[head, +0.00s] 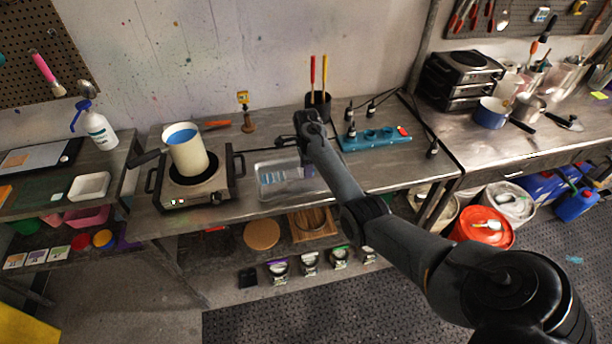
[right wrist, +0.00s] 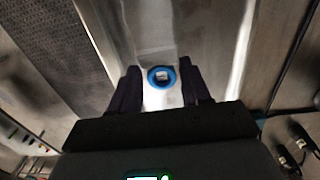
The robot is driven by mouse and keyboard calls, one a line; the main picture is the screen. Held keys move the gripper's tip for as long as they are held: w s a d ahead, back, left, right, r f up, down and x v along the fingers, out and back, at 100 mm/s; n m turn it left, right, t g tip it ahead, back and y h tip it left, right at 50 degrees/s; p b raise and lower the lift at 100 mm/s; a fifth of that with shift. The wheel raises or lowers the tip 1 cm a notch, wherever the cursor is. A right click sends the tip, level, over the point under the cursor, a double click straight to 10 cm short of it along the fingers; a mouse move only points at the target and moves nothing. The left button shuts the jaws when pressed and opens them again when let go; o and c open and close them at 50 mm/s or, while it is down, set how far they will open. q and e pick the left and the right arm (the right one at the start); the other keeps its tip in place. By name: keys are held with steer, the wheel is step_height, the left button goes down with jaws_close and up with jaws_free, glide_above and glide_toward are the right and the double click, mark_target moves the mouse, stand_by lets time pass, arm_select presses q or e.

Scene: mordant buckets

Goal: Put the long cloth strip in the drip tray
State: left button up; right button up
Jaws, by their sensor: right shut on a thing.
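The drip tray (head: 262,196) is a shallow clear-grey tray on the steel bench, right of the hot plate, with bluish patches showing in it. My right gripper (head: 308,120) is above the bench behind the tray, seen from the back of its arm. In the right wrist view its two dark fingers (right wrist: 160,90) are closed on a pale thing with a blue ring-like end (right wrist: 161,76). I take this to be the long cloth strip, though its full length is hidden. My left gripper is not in view.
A cream pot (head: 188,155) of blue liquid stands on the hot plate (head: 195,192) left of the tray. A dark holder (head: 318,104) with red and yellow handles stands behind my gripper. A blue rack (head: 375,140) is to the right.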

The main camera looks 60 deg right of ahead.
steer(key=shift+f+b, duration=0.3)
steer(key=shift+f, duration=1.75)
steer(key=o, duration=0.9)
steer(key=shift+f, duration=0.1)
